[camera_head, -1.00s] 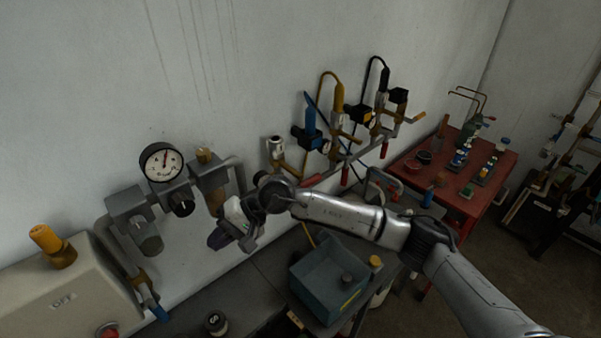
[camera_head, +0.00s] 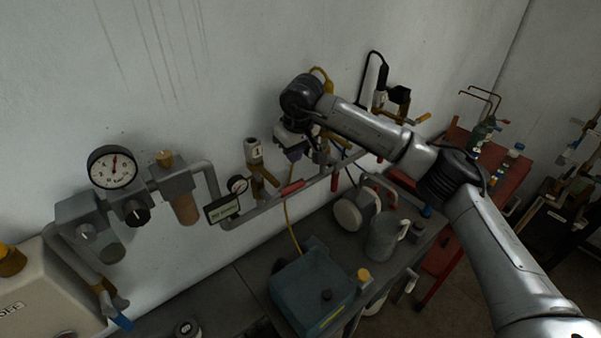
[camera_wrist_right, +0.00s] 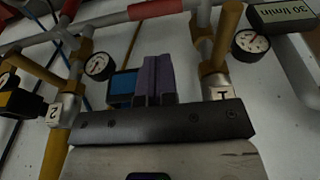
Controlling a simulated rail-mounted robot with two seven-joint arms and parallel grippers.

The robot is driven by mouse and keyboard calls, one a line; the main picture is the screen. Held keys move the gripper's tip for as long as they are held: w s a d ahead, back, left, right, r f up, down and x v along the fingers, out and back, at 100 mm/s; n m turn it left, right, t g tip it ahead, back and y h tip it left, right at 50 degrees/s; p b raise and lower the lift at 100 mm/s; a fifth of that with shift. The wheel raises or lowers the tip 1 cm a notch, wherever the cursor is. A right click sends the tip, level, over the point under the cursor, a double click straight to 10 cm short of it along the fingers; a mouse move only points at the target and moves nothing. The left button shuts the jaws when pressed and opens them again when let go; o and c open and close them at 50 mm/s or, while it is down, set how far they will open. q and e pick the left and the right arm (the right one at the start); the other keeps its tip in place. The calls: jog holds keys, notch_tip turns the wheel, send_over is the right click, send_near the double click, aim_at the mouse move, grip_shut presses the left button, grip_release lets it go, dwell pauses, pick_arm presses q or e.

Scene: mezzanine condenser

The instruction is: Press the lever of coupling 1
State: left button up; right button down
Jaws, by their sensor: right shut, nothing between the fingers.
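Coupling 1 (camera_head: 254,152) is a pale metal cylinder labelled "1" above brass fittings on the wall pipe. In the right wrist view its label and collar (camera_wrist_right: 218,91) show upside down, right of my fingers. I cannot make out its lever for certain. My right gripper (camera_head: 292,155) is at the wall just right of coupling 1 in the head view, partly hidden by its own wrist. Its purple fingers (camera_wrist_right: 155,75) are shut together and empty, apart from coupling 1 in the picture. My left gripper is not in view.
A blue part (camera_wrist_right: 123,84) lies just left of my fingers. Coupling 2 (camera_wrist_right: 55,112), with a black box beside it, is farther left. A small gauge (camera_wrist_right: 251,40) stands by coupling 1. A teal box (camera_head: 312,287) and a grey jug (camera_head: 384,238) stand on the bench below.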

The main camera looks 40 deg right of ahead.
aim_at(286, 191)
jog(key=shift+d, duration=0.1)
dwell(0.3)
jog(key=shift+f, duration=0.15)
jog(key=p+x, duration=0.2)
jog(key=x, duration=0.7)
jog(key=shift+f, duration=0.25)
jog(key=shift+w+f, duration=0.1)
jog(key=shift+f, duration=0.05)
